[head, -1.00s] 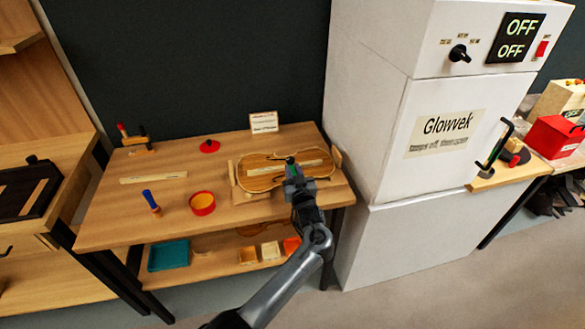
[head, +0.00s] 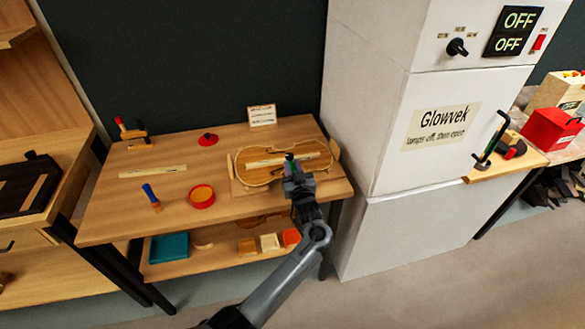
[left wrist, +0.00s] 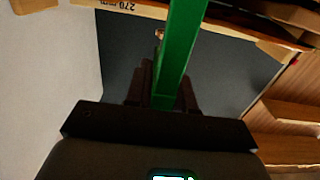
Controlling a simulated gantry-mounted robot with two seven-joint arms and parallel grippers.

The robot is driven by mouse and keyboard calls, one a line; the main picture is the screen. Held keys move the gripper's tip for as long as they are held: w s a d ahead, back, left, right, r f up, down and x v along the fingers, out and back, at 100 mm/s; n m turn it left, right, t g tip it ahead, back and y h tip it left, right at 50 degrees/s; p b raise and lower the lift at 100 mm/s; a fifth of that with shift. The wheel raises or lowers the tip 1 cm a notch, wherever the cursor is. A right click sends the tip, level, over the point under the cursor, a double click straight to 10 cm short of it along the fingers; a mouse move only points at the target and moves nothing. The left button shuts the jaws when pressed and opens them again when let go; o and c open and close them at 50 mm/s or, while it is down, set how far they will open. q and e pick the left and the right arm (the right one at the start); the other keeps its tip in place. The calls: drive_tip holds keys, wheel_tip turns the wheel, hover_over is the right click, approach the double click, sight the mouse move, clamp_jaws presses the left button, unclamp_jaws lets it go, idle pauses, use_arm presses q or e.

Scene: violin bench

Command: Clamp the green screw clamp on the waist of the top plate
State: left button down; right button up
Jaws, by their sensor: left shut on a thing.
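The violin top plate (head: 258,174) lies on a wooden board at the right part of the bench, a pale strip along its middle. My left gripper (head: 293,172) is at the plate's near edge, around its waist, and hides part of it. It is shut on the green screw clamp (head: 288,163), of which only a small part shows above the fingers. In the left wrist view the clamp's green bar (left wrist: 180,50) runs up between the fingers. Whether the clamp touches the plate cannot be told. My right gripper is not in view.
On the bench (head: 115,215) are a red-rimmed round dish (head: 201,197), a blue-handled tool (head: 152,196), a pale strip (head: 153,171) and a red disc (head: 207,138). A small sign (head: 262,115) stands behind. The white Glowvek cabinet (head: 400,150) stands close on the right.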

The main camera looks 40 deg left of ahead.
sight(290, 160)
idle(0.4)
use_arm(q)
drive_tip(key=shift+p, duration=0.45)
idle(0.8)
drive_tip(key=shift+a, duration=0.1)
idle(0.3)
drive_tip(key=shift+w+a, duration=0.1)
drive_tip(key=shift+w+a+b, duration=0.2)
drive_tip(key=shift+a+b, duration=0.05)
drive_tip(key=shift+b, duration=0.1)
drive_tip(key=shift+b+x, duration=0.6)
drive_tip(key=shift+x, duration=0.45)
drive_tip(key=c, duration=0.9)
unclamp_jaws()
drive_tip(key=shift+w, duration=0.1)
